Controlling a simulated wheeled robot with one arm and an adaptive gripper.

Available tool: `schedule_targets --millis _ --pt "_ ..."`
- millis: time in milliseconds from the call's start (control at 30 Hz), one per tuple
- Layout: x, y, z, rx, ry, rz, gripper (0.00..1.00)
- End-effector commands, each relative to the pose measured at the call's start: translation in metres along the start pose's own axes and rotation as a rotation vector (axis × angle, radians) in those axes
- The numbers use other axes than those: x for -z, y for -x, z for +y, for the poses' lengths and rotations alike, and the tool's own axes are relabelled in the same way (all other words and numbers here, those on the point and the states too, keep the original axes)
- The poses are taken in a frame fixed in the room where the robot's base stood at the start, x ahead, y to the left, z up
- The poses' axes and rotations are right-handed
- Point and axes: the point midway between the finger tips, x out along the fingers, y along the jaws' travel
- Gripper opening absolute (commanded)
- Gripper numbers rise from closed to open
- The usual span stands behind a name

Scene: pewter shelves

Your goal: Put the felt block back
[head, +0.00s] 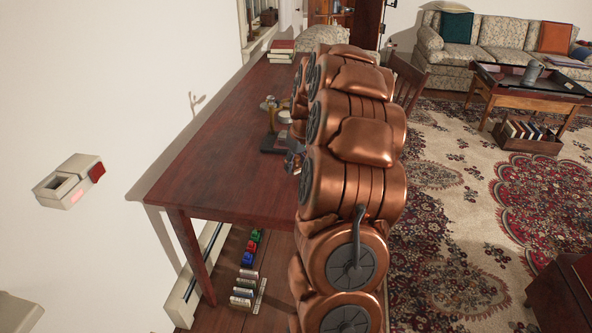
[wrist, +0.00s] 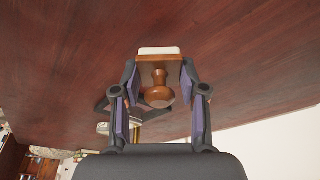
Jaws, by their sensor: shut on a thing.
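In the wrist view, my gripper (wrist: 160,84) is shut on the felt block (wrist: 158,51), a brown wooden block with a rounded knob handle and a white pad on its far face. The purple finger pads are on either side of it. The reddish wooden table top (wrist: 60,60) lies beyond the block; I cannot tell whether the block touches it. In the head view, my copper arm hides most of the gripper and the block, over the right side of the table (head: 215,135).
A dark stand with brass parts (head: 273,143) is on the table beside my arm. Books (head: 282,47) lie at the far end. The table's near left part is clear. Below it are small coloured items (head: 250,247). A chair (head: 408,80) stands to the right.

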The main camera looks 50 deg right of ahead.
Motion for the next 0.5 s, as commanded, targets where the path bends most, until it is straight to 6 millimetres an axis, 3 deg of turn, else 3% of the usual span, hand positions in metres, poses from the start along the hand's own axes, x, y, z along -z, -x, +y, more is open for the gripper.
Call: schedule_targets --millis 200,500 --pt "-0.007 -0.024 0.000 0.000 -0.001 -0.001 0.10" --pt "-0.008 -0.028 0.000 0.000 0.000 0.000 0.10"
